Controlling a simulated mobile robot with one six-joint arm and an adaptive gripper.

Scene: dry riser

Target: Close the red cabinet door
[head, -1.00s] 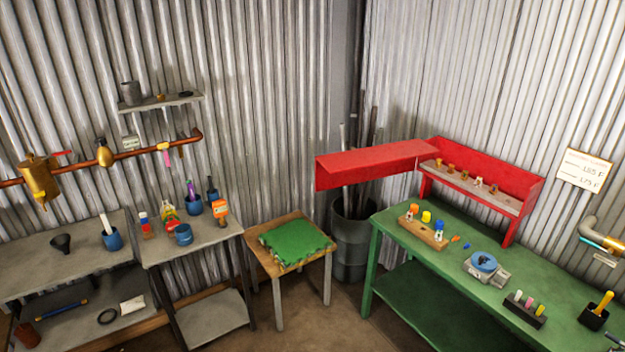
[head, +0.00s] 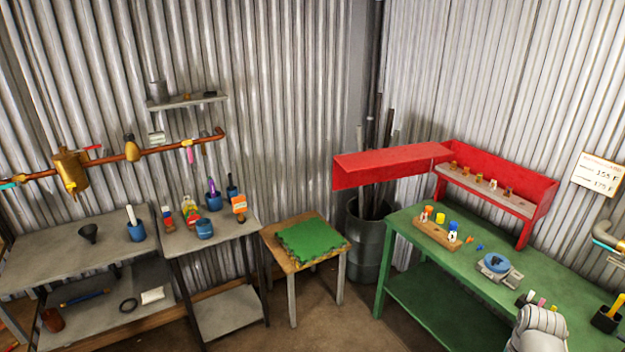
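The red cabinet (head: 543,187) stands at the back of the green workbench (head: 407,228), against the corrugated wall. Its front is open, and a row of small brass-coloured fittings (head: 480,178) shows on its shelf. The red cabinet door (head: 388,166) stands open, sticking out to the left from the cabinet's left end, past the bench edge and in front of the dark barrel. A pale grey rounded part of my arm shows at the bottom right, over the bench's front edge. My gripper's fingers are not in view.
On the bench are a wooden block with small bottles (head: 433,236), a blue-topped device (head: 494,265) and a black holder (head: 607,319). A dark barrel with rods (head: 370,240) stands in the corner. A stool with a green mat (head: 298,262) stands left of it.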

